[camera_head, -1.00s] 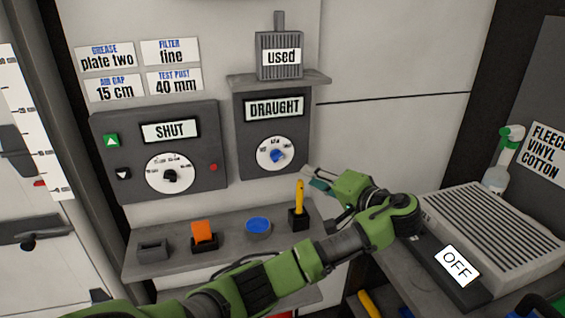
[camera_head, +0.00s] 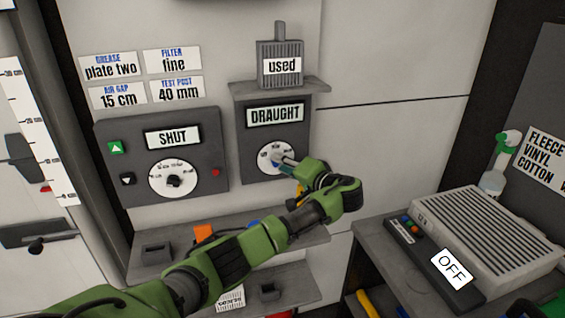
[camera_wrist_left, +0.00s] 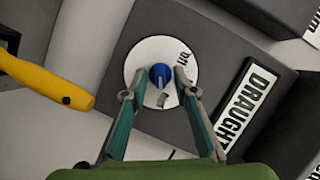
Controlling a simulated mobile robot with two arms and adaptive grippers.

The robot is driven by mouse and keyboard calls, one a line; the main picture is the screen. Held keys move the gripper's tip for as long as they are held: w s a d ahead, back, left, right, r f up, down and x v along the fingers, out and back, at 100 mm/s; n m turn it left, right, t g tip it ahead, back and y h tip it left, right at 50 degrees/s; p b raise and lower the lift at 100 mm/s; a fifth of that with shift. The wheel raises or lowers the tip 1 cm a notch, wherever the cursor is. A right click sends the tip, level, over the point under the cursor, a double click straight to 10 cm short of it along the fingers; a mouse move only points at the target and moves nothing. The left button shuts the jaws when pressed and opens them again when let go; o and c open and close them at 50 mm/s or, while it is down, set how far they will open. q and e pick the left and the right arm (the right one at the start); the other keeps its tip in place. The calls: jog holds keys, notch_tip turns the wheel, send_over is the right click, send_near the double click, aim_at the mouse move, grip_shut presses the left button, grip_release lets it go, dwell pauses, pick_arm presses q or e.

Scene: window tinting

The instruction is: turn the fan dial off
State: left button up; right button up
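The fan dial (camera_head: 266,155) is a white disc on the dark grey DRAUGHT panel (camera_head: 238,165). In the left wrist view the dial (camera_wrist_left: 142,58) has a blue knob (camera_wrist_left: 160,74) at its middle, with a printed word like "Off" near its edge. My left gripper (camera_head: 284,162) is at the dial's front and covers part of it in the head view. In the left wrist view the fingers (camera_wrist_left: 159,95) are open and apart, one to each side of the knob, with nothing held. I cannot tell whether they touch the knob or where its pointer sits. My right gripper is not in view.
Left of the dial is a SHUT panel (camera_head: 205,180) with its own dial. Below is a shelf (camera_head: 150,268) with an orange item (camera_head: 203,232). A yellow handle (camera_wrist_left: 45,85) shows in the left wrist view. A grey vented box (camera_head: 490,235) stands at right.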

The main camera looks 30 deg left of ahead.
pick_arm(q)
jog(key=shift+a, duration=0.1)
grip_shut()
